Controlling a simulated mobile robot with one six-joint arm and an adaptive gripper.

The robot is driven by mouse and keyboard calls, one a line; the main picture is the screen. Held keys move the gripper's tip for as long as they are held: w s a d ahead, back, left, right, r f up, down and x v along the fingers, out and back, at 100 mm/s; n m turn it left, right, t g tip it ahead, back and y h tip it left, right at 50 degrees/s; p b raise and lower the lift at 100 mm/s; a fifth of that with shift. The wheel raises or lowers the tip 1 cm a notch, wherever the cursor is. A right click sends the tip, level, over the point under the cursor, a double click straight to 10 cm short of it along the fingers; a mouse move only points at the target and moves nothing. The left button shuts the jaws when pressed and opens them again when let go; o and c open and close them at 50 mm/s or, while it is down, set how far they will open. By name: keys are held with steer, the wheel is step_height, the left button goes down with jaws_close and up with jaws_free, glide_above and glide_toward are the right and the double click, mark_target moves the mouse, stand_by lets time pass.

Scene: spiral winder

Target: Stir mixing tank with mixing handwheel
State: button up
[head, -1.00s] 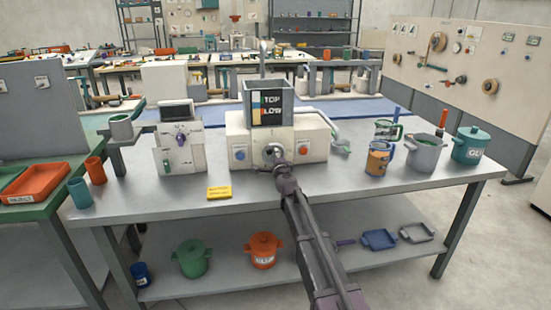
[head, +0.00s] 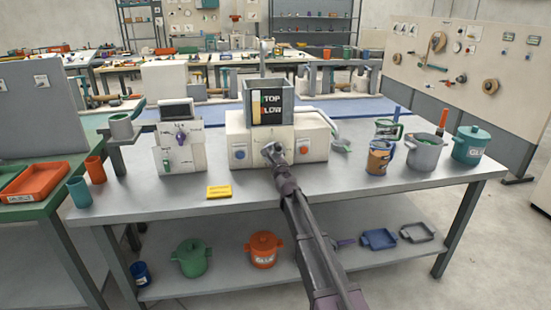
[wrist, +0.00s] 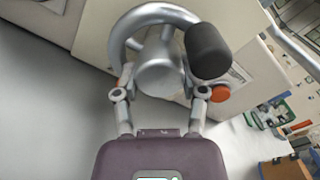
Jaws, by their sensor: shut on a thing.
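The mixing tank (head: 268,88) is a grey square vessel with a black TOP/LOW panel and a pale level strip, on top of a white machine body (head: 312,135). The mixing handwheel (wrist: 158,66) is silver with spokes, a thick hub and a black knob (wrist: 208,52). It sits on the machine's front; in the head view my gripper mostly hides it. My gripper (wrist: 160,92) also shows in the head view (head: 277,160). Its fingers straddle the lower hub and rim of the wheel, shut on it. The tank's contents are not clearly visible.
A blue button (head: 240,153) and an orange button (head: 304,150) flank the wheel. A yellow block (head: 219,192) lies in front on the bench. A grey pot (head: 426,155) and teal pot (head: 471,147) stand at the right.

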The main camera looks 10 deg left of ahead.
steer(key=shift+w+a+m, duration=0.1)
steer(key=shift+w+m, duration=0.1)
steer(key=shift+m, duration=0.3)
steer(key=o, duration=1.1)
steer(key=shift+o, duration=0.2)
steer(key=shift+s, duration=0.1)
steer(key=shift+s, duration=0.1)
steer(key=shift+v, duration=5.95)
